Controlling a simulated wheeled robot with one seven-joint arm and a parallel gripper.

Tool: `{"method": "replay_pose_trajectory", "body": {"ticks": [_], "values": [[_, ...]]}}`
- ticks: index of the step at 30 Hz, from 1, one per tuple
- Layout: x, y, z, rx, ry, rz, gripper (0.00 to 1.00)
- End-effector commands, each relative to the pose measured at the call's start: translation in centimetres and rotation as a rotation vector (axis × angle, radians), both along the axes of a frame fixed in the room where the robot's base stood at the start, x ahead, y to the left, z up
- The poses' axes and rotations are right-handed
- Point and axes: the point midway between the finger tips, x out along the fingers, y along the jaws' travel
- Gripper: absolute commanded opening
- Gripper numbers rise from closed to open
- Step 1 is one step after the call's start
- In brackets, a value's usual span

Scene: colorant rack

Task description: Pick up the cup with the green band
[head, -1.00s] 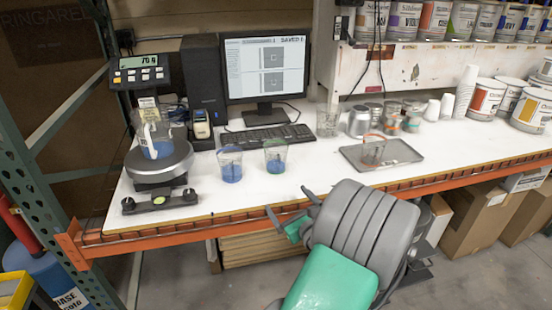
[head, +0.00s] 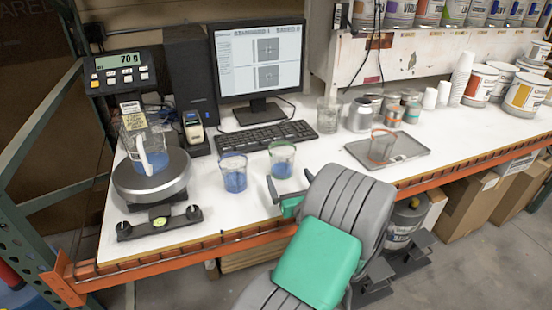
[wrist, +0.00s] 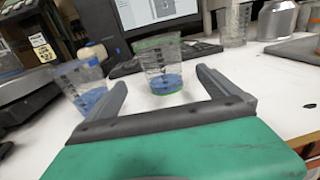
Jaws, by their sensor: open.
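The cup with the green band (head: 282,160) is clear, with a green rim and some blue liquid at the bottom. It stands upright on the white bench in front of the keyboard. In the wrist view the cup (wrist: 160,66) stands beyond and roughly between my fingertips, nearer the left one. My gripper (head: 290,188) is open and empty, just in front of this cup and apart from it. In the wrist view both fingers of my gripper (wrist: 160,80) are spread wide. A similar cup with a blue rim (head: 233,172) and blue liquid stands just left of it.
A scale (head: 151,178) bearing a clear jug (head: 146,150) is at left. The keyboard (head: 266,137) and monitor (head: 258,58) are behind the cups. A grey tray (head: 410,157) holding an orange-banded cup (head: 381,146) is at right. Bench space between cup and tray is clear.

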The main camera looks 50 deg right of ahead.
Motion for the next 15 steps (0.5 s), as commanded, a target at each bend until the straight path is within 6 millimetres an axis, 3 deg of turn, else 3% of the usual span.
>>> {"method": "replay_pose_trajectory", "body": {"ticks": [3,15], "values": [[2.2,-1.5,0.3,-0.003,0.001,0.003,1.00],[7.0,-5.0,-0.1,-0.002,0.001,0.006,1.00]]}}
